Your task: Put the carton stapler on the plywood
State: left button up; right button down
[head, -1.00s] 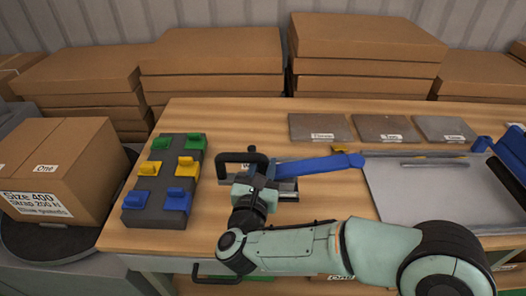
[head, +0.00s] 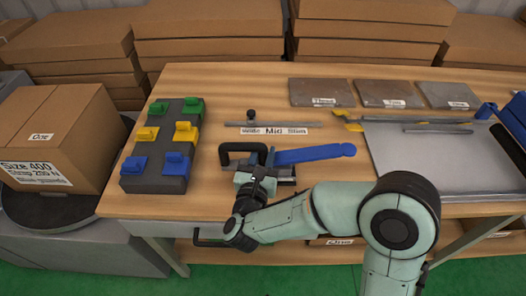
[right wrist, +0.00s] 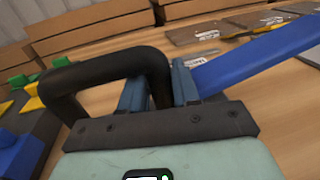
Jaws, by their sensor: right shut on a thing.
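The carton stapler has a long blue lever (head: 315,154) and a black loop handle (head: 228,152). It is over the front middle of the wooden table; I cannot tell whether it touches the tabletop. My right gripper (head: 262,172) is shut on the stapler's black handle. In the right wrist view, the gripper fingers (right wrist: 160,88) stand on both sides of the handle (right wrist: 110,65), with the blue lever (right wrist: 255,58) to the right. Three labelled flat sheets (head: 321,93) lie at the back right; I cannot tell which is plywood. My left gripper is not in view.
A dark block with green, yellow and blue pieces (head: 150,184) stands to the left. A label strip (head: 275,130) and rod lie behind the stapler. A grey metal tray (head: 425,165) lies to the right. Brown cartons (head: 205,75) are stacked behind the table (head: 225,85).

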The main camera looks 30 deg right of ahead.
jog(key=shift+r, duration=0.15)
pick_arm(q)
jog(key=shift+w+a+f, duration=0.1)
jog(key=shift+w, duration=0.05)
pick_arm(e)
jog(key=c, duration=0.8)
grip_release()
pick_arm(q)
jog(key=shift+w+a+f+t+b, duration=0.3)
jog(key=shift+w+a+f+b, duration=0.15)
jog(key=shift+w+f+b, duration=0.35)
pick_arm(e)
jog(key=v, duration=1.2)
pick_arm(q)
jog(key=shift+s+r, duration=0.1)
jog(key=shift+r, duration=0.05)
pick_arm(e)
jog(key=shift+s, duration=0.1)
